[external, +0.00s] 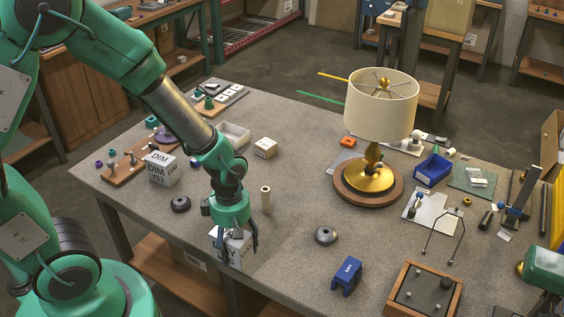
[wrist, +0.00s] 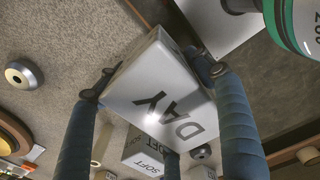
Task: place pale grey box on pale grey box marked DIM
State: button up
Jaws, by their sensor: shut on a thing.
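My gripper (external: 230,248) points down near the table's front edge, shut on a pale grey box (external: 236,239). In the wrist view this box (wrist: 165,95) shows the word DAY and sits between both fingers, slightly turned. I cannot tell whether it touches the table.
A dark ring (external: 180,204) lies between the two boxes. An upright pale cylinder (external: 266,199) stands just right of my gripper. A box marked SOFT (wrist: 148,150) shows in the wrist view. A wooden rack (external: 128,167) lies beside the DIM box. The lamp (external: 381,105) stands further right.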

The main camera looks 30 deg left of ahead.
jog(key=w+a+r+n+p, duration=0.1)
jog(key=w+a+r+n, duration=0.15)
jog(key=a, duration=0.75)
jog(key=w+a+r+n+p, duration=0.2)
jog(key=w+a+r, duration=0.15)
jog(key=a, duration=0.55)
jog(key=s+a+r+n, duration=0.1)
jog(key=a+r+n, duration=0.1)
jog(key=a, duration=0.7)
jog(key=s+a+r+n+p, duration=0.1)
jog(key=a+r+n, duration=0.1)
jog(key=a, duration=0.8)
jog(key=shift+s, duration=0.15)
jog(key=shift+a+f, duration=0.1)
send_over(160, 156)
jog(key=shift+a+f, duration=0.1)
jog(key=shift+f, duration=0.6)
jog(key=shift+f, duration=0.1)
jog(key=shift+f+b, duration=0.4)
jog(key=shift+f, duration=1.25)
